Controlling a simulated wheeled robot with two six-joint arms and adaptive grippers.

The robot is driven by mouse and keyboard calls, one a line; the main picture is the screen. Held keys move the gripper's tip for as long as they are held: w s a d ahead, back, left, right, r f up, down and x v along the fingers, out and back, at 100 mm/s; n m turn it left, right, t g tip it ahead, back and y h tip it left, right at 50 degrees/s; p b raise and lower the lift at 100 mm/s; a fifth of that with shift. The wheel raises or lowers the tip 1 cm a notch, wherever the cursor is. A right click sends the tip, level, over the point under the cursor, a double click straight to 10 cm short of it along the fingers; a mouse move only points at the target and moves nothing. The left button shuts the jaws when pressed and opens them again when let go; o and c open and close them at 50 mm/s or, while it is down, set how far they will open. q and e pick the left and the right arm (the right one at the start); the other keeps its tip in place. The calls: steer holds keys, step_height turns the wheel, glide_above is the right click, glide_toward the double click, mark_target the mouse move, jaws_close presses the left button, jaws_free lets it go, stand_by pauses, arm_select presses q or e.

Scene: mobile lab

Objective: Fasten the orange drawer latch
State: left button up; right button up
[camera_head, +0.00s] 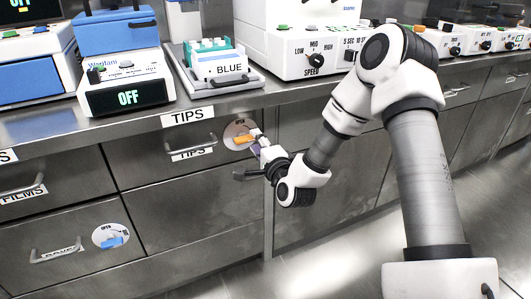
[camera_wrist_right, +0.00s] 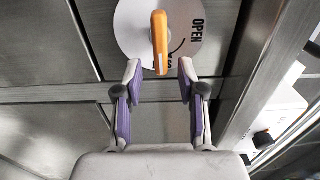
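The orange latch (camera_head: 243,139) sits on a round white plate (camera_head: 231,129) at the right end of the upper TIPS drawer (camera_head: 135,152). In the head view it lies roughly level. In the wrist view the orange latch (camera_wrist_right: 159,42) stands upright in the picture, with the word OPEN on the plate (camera_wrist_right: 190,14) to its right; a lower label is partly hidden. My right gripper (camera_wrist_right: 160,70) is open and empty, its purple-padded fingers on either side of the latch's near end, with gaps. In the head view the right gripper (camera_head: 259,145) is close to the latch. My left gripper is not in view.
A blue latch (camera_head: 112,242) is on a lower left drawer. Drawer handles (camera_head: 190,147) stick out from the fronts. On the counter above stand a device reading OFF (camera_head: 125,95), a BLUE tube rack (camera_head: 215,65) and a white speed-dial device (camera_head: 290,40). The floor at right is clear.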

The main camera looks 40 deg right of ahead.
steer(key=v, duration=0.9)
steer(key=shift+s, duration=0.15)
steer(key=shift+a, duration=0.1)
steer(key=s+a+f+n+g+y, duration=0.1)
steer(key=s+a+f+n+g, duration=0.2)
steer(key=f, duration=0.5)
steer(key=s+a+f+n+g+y, duration=0.2)
steer(key=a+f+n, duration=0.15)
steer(key=f, duration=0.45)
steer(key=s+a+f+n+g+y, duration=0.1)
steer(key=s+a+f+n+g, duration=0.2)
steer(key=f, duration=0.5)
steer(key=s+a+f+n+g, duration=0.2)
steer(key=s+f+n+g, duration=0.35)
steer(key=s, duration=0.35)
steer(key=s+a+f+n+g, duration=0.2)
steer(key=s+f+n+g, duration=0.3)
steer(key=s, duration=0.3)
step_height(320, 180, up, 33)
steer(key=p, duration=3.4)
steer(key=shift+s+a+r+t, duration=0.15)
steer(key=shift+a+t, duration=0.05)
steer(key=shift+t, duration=0.25)
